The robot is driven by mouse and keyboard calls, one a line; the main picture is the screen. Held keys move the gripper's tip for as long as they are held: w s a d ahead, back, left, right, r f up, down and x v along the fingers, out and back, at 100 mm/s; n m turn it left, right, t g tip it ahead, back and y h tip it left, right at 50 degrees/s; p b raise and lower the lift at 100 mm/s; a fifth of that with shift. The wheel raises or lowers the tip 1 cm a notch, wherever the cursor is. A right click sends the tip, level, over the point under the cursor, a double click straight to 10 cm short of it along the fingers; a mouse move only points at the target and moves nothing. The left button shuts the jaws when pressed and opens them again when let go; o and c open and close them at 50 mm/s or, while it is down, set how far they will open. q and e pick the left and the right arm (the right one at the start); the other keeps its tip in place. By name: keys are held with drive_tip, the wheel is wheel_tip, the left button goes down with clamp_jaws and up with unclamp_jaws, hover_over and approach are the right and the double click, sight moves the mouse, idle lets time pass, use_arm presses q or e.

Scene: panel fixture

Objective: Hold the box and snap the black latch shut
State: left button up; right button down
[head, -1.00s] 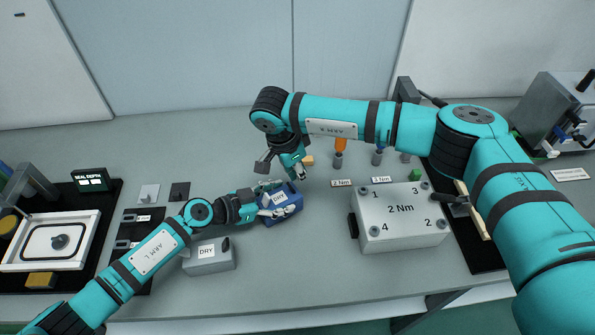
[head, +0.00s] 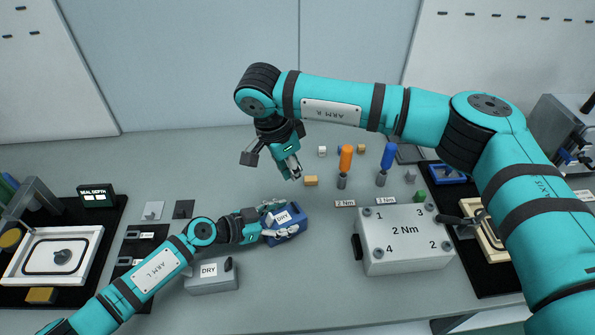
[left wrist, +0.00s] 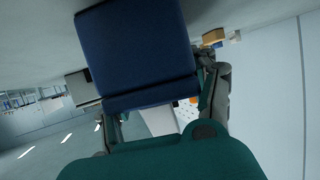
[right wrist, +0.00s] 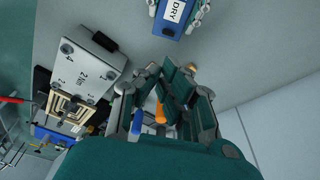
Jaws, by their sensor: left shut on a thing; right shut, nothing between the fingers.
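The blue box (head: 296,233) with a white DRY label sits on the grey bench in the head view. My left gripper (head: 277,221) is shut on it, with fingers along two sides. The blue box fills the upper middle of the left wrist view (left wrist: 135,45) and shows at the top of the right wrist view (right wrist: 166,27). My right gripper (head: 294,174) is shut and empty, apart from the box on its far side.
A grey DRY box (head: 212,284) with a black piece on it stands left of the blue box. A white 2 Nm box (head: 404,253) stands to the right. A small orange block (head: 311,181) and orange (head: 346,157) and blue (head: 388,156) tools are behind.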

sight(295, 208)
drive_tip(key=c, duration=1.7)
unclamp_jaws()
drive_tip(key=shift+w+d+f+y, duration=0.15)
drive_tip(key=shift+w+f+y, duration=0.05)
drive_tip(key=shift+y, duration=0.2)
drive_tip(key=shift+c, duration=0.2)
drive_tip(key=o, duration=0.5)
drive_tip(key=shift+w+f+g+y, duration=0.15)
drive_tip(key=shift+w+g+y, duration=0.15)
drive_tip(key=shift+g+y, duration=0.45)
drive_tip(key=shift+c, duration=0.2)
drive_tip(key=shift+o, duration=0.6)
drive_tip(key=shift+f, duration=0.25)
wheel_tip(295, 208, down, 11)
drive_tip(key=shift+f, duration=0.2)
drive_tip(key=shift+c, duration=0.4)
